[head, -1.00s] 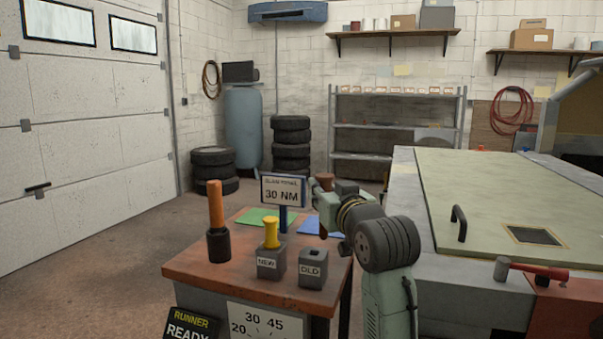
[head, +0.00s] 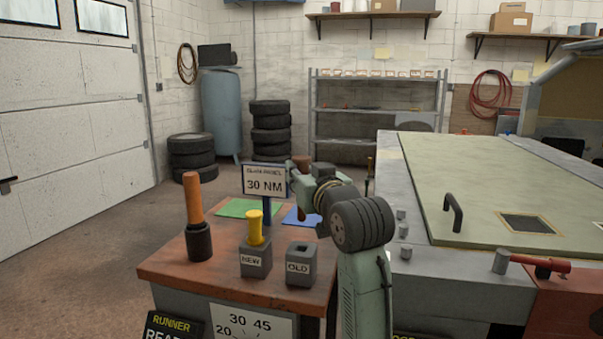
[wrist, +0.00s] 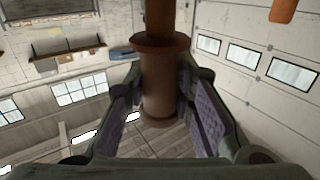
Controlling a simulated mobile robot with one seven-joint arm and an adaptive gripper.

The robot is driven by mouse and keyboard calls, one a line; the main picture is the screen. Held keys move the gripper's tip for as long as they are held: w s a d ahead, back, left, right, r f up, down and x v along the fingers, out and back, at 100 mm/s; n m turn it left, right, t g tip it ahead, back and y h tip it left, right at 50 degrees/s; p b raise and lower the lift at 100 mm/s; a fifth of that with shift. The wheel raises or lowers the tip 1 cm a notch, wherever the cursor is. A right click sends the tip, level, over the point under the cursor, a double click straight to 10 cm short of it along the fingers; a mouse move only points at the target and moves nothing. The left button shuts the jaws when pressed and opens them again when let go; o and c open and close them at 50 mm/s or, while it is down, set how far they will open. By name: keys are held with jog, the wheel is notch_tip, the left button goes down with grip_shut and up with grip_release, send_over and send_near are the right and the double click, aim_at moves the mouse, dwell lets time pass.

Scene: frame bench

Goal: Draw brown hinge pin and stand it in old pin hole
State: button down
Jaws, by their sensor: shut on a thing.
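The brown hinge pin (wrist: 158,85) stands between the two fingers of my gripper (wrist: 158,108) in the wrist view, which is shut on it. In the head view the pin's brown top (head: 301,162) shows above my gripper (head: 300,186). The gripper is behind and above the grey block marked OLD (head: 300,268), clear of it. That block has a dark square hole (head: 302,247) in its top, with nothing standing in it.
A yellow pin (head: 255,228) stands in the block marked NEW (head: 256,262). An orange-handled tool (head: 194,205) stands at the bench's left. A 30 NM sign (head: 264,181) rises close left of my gripper. A pale green panel (head: 500,190) with a black handle (head: 454,215) lies right.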

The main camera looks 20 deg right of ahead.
jog(key=shift+f+b, duration=1.6)
jog(key=shift+f, duration=1.05)
notch_tip(320, 180, down, 8)
jog(key=b, duration=0.4)
dwell(2.7)
jog(key=c, duration=1.3)
grip_release()
jog(key=shift+f, duration=0.1)
jog(key=s, duration=1.2)
